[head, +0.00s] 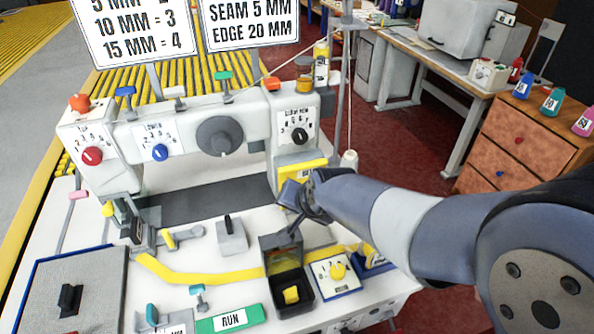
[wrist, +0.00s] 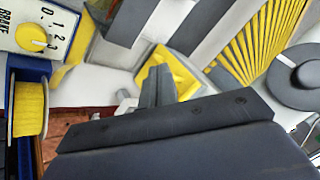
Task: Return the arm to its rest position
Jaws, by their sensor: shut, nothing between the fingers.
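My arm reaches in from the right of the head view over the sewing machine (head: 215,145). My gripper (head: 294,230) hangs above the right part of the machine bed, near a small dark box (head: 290,283) with a yellow piece in it. In the wrist view my gripper (wrist: 157,80) shows its two dark fingers together, with nothing between them. A yellow part (wrist: 180,75) of the machine lies beyond the fingertips in that view. I cannot tell whether the fingers touch anything.
A brake dial (wrist: 38,36) and a yellow binding spool (wrist: 29,108) sit close by at left in the wrist view. A green RUN plate (head: 231,319) is at the front. A drawer cabinet (head: 521,145) with bottles and a workbench (head: 437,60) stand behind my arm.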

